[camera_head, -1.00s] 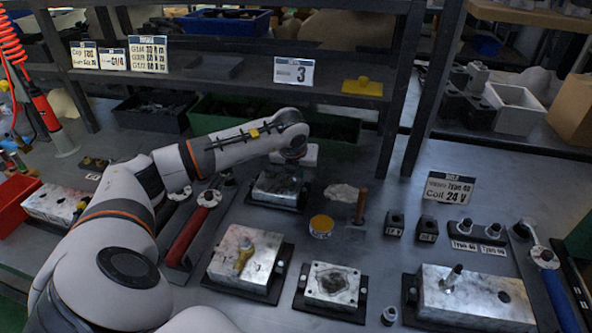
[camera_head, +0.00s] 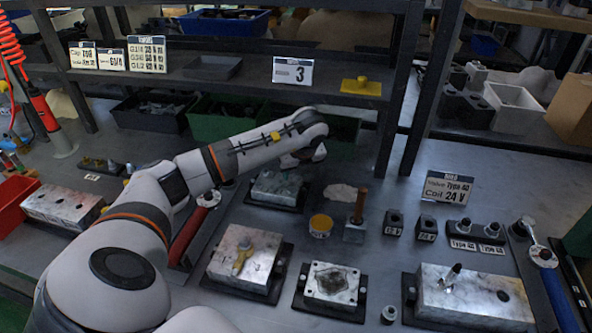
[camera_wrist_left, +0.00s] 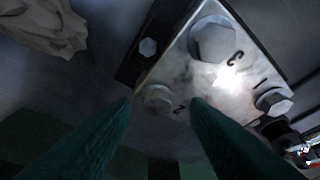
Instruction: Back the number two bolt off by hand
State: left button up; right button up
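The number two bolt (camera_wrist_left: 157,97) is a hex head at the near corner of a metal block (camera_wrist_left: 185,75), beside a stamped mark that looks like a 2. My left gripper (camera_wrist_left: 163,104) is open. Its two green fingers lie left and right of this bolt in the wrist view, with gaps on both sides; I cannot tell whether they reach its depth. A larger hex bolt (camera_wrist_left: 212,40) and another corner bolt (camera_wrist_left: 273,101), marked 1, are on the same block. In the head view the block (camera_head: 277,188) lies below my left wrist, and the fingertips are hidden there. My right gripper is not in view.
A pale rag (camera_head: 341,193), a yellow-lidded tin (camera_head: 320,225) and a wooden-handled tool (camera_head: 358,210) are right of the block. A block with a brass fitting (camera_head: 243,258) stands in front. A red-handled wrench (camera_head: 190,232) lies left. A shelf (camera_head: 220,85) is behind.

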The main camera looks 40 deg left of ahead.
pick_arm(q)
jog(key=v, duration=1.2)
